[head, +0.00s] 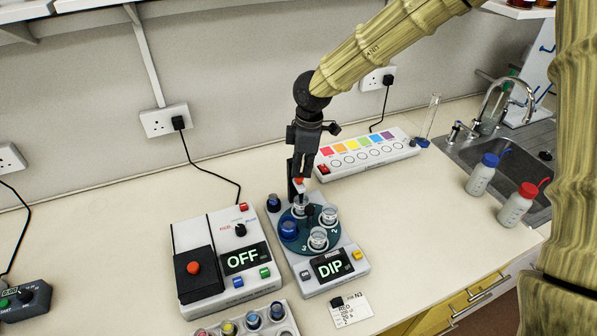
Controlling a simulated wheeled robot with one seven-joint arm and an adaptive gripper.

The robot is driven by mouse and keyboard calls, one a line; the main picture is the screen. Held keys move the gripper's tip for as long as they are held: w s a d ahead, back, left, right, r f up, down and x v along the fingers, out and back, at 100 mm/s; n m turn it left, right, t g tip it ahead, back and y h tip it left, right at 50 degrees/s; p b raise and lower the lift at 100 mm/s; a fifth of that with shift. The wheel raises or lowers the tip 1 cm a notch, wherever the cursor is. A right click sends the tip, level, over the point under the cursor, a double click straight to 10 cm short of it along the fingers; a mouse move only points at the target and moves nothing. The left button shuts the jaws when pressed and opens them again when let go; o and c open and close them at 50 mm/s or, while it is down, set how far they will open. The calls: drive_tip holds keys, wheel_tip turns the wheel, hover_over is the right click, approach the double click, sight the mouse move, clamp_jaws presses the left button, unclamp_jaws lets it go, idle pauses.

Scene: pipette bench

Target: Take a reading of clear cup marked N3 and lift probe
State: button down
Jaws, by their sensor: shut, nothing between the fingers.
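A white device with a display reading DIP (331,268) carries a dark teal turntable (303,248) with small numbers on it. Several clear cups stand on the turntable: one at the back (300,209), one at the right (328,216) and one at the front (319,239). A blue cup (289,228) sits at its left. I cannot read an N3 mark on any cup. My gripper (297,193) points down, shut, just above or at the back cup; contact is unclear. A small red and white part (299,182) shows by its fingers; I cannot tell whether this is the probe.
A paper card (352,309) with N3 printed on it lies in front. A control box reading OFF (243,259) stands left, a rack of coloured caps (252,321) in front. Behind right are a colour strip box (367,152), bottles (482,175) and a sink (510,150).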

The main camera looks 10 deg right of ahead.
drive_tip(key=shift+s+f+b, duration=0.1)
drive_tip(key=shift+f+b, duration=0.25)
drive_tip(key=shift+f, duration=0.5)
drive_tip(key=shift+r, duration=0.2)
drive_tip(key=d, duration=0.1)
drive_tip(key=d+p, duration=0.1)
drive_tip(key=d+r, duration=0.1)
drive_tip(key=shift+s+p, duration=0.3)
drive_tip(key=shift+p, duration=0.05)
wheel_tip(320, 180, up, 12)
drive_tip(key=d, duration=0.1)
drive_tip(key=shift+s+f, duration=0.1)
drive_tip(key=shift+f, duration=0.05)
